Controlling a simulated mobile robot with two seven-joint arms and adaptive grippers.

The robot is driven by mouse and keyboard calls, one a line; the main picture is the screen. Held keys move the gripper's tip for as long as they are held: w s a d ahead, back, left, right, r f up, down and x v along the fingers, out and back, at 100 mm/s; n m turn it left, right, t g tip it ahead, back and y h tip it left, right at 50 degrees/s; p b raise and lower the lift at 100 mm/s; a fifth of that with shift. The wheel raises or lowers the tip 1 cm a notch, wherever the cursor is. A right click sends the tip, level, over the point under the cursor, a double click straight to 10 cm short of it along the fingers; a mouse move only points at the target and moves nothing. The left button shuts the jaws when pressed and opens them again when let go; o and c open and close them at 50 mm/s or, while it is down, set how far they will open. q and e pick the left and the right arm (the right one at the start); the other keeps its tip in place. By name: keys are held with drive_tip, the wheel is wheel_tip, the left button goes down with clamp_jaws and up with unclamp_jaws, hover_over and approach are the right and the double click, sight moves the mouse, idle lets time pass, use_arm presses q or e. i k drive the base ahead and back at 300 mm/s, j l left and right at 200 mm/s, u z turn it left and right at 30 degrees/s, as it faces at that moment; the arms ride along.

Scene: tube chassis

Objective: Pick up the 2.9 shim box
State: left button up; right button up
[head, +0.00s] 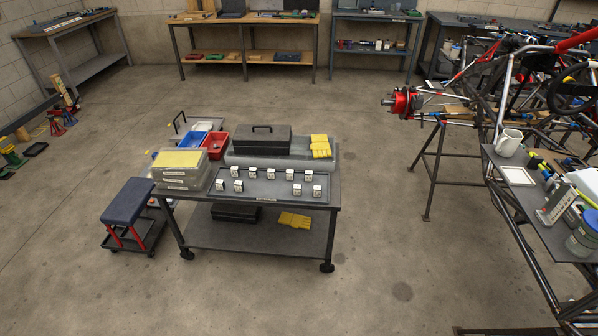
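Several small white boxes with dark markings stand in two rows on a dark grey tray (268,189) on top of a wheeled cart (325,222). They look like the shim boxes, and one of them stands at the front left (220,185), another at the front right (317,191). Their labels are too small to read, so I cannot tell which one is 2.9. The front row has a gap in its middle. Neither of my grippers is in view.
A black case (262,139) and yellow gloves (320,146) lie behind the tray. Clear stacked boxes (180,169) and red and blue bins (215,142) stand left. A padded stool (128,201) is beside the cart. A tube chassis (500,90) stands right. Floor in front is clear.

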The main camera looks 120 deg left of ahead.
sight(253, 172)
drive_tip(key=l+u, duration=0.1)
drive_tip(key=u, duration=0.8)
drive_tip(key=k+l+u, duration=0.1)
drive_tip(key=u, duration=0.85)
drive_tip(key=i+u, duration=0.1)
drive_tip(key=u, duration=0.85)
drive_tip(key=i+u, duration=0.1)
drive_tip(key=u, duration=1.35)
drive_tip(key=z, duration=0.4)
drive_tip(key=i+j+z, duration=0.25)
drive_tip(key=z, duration=0.2)
drive_tip(key=i+j+z, duration=0.6)
drive_tip(key=j, duration=0.25)
drive_tip(key=i+j+z, duration=0.15)
drive_tip(key=j, duration=0.25)
drive_tip(key=i+j, duration=0.1)
drive_tip(key=j, duration=0.25)
drive_tip(key=i+j, duration=0.15)
drive_tip(key=j, duration=0.15)
drive_tip(key=i+j, duration=0.1)
drive_tip(key=j, duration=0.25)
